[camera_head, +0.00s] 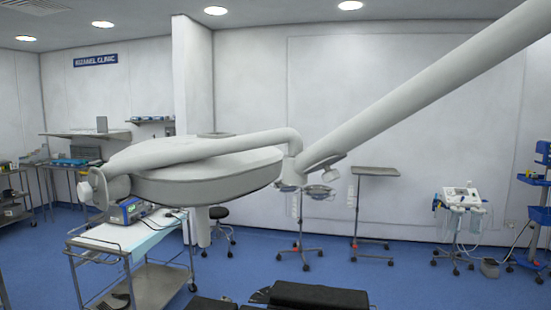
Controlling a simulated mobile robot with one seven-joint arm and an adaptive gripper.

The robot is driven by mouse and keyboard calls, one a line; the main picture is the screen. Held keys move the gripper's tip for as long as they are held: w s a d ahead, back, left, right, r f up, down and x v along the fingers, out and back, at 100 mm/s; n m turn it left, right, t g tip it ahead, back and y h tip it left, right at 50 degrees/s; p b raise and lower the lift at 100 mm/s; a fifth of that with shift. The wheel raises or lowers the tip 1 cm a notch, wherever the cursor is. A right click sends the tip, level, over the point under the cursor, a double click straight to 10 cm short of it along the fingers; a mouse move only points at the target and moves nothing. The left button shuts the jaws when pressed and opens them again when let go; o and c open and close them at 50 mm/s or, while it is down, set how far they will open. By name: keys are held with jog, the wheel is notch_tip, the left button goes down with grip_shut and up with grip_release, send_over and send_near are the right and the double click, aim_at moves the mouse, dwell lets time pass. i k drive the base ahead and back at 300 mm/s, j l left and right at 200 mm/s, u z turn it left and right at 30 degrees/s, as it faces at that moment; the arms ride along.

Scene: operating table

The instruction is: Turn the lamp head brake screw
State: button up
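The surgical lamp head (215,182) is a large white rounded disc, seen nearly edge-on in the left half of the head view. A curved white arm (235,143) runs along its upper side to a joint (296,172) at the centre. A thick white boom (430,85) rises from this joint to the upper right. A white ring-shaped part (97,188) shows at the lamp's left end. I cannot make out the brake screw for certain at this size. My gripper is not in view.
A metal cart (155,280) with a blue device (127,211) stands below the lamp. Black padding (315,296) lies at the bottom centre. A tray stand (375,171) and a white wheeled machine (462,198) stand right. Blue floor (400,285) is open at the right foreground.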

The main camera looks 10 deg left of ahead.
aim_at(84, 191)
jog(key=k+j+u, duration=0.15)
jog(key=u, duration=0.3)
jog(key=k+j+u, duration=0.2)
jog(key=u, duration=0.3)
jog(key=k+j+u, duration=0.15)
jog(key=j+u, duration=0.15)
jog(key=u, duration=0.15)
jog(key=i+j+u, duration=0.2)
jog(key=i+u, duration=0.2)
jog(key=i+j+u, duration=0.1)
jog(key=i+u, duration=0.15)
jog(key=u, duration=0.15)
jog(key=k+j+z, duration=0.1)
jog(key=j, duration=0.25)
jog(key=k+j, duration=0.1)
jog(key=j, duration=0.2)
jog(key=i+l, duration=0.1)
jog(key=l, duration=0.25)
jog(key=i+l+u, duration=0.1)
jog(key=l, duration=0.2)
